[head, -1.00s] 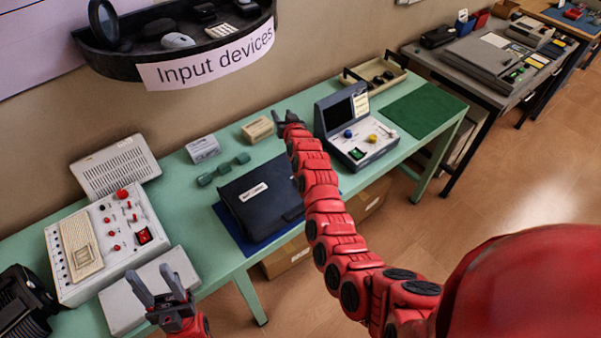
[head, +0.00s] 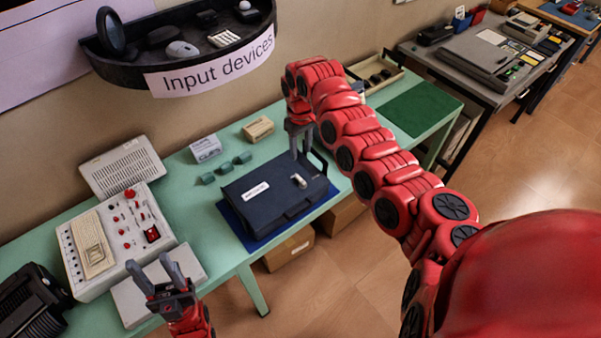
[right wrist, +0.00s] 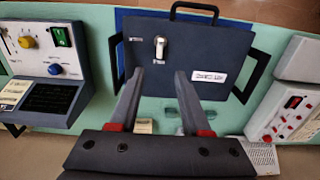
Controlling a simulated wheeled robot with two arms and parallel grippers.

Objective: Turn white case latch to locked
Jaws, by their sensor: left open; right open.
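The dark blue case (head: 262,211) lies flat and closed on a blue mat (head: 334,196). Its white latch (head: 299,181) is a small lever on the lid, near the lid's right side in the head view. In the right wrist view the latch (right wrist: 160,47) points along the picture's vertical, with small pale marks beside and below it. My right gripper (head: 301,152) hangs above the far right part of the case. In the right wrist view this gripper (right wrist: 159,77) is open and empty, its fingertips apart from the latch. My left gripper (head: 150,263) is open and empty over a pale box.
Left stands a white control panel (head: 127,222) with red knobs. Behind the case are green blocks (head: 225,168) and small boxes (head: 258,129). A console (right wrist: 45,60) stands beside the case. A shelf (head: 190,55) overhangs the table's back. The green mat (head: 420,107) is bare.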

